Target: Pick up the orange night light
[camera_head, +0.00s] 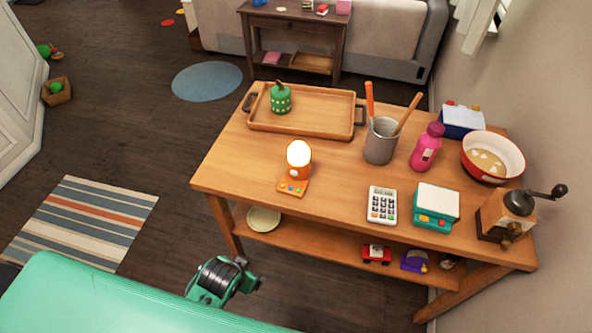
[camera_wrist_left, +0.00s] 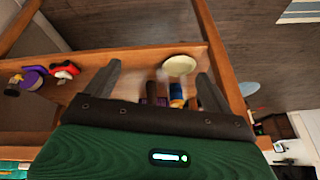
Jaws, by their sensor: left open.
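The orange night light (camera_head: 298,160) stands upright on the wooden table (camera_head: 335,170), near its front left part. It has a glowing white dome on an orange body. A small orange base with coloured buttons (camera_head: 292,187) sits right in front of it. The night light does not show in the left wrist view. My left gripper (camera_wrist_left: 158,82) is open with nothing between its fingers; that view shows the table's lower shelf beyond them. In the head view a green and black part of my arm is low in front of the table, apart from the night light. My right gripper is not in view.
A wooden tray (camera_head: 335,130) with a green canister (camera_head: 281,99) is behind the night light. A grey utensil cup (camera_head: 380,142), pink bottle (camera_head: 427,147), calculator (camera_head: 382,205), toy scale (camera_head: 436,205), bowl (camera_head: 516,167) and grinder (camera_head: 507,215) stand to the right. A plate (camera_wrist_left: 179,65) lies on the lower shelf.

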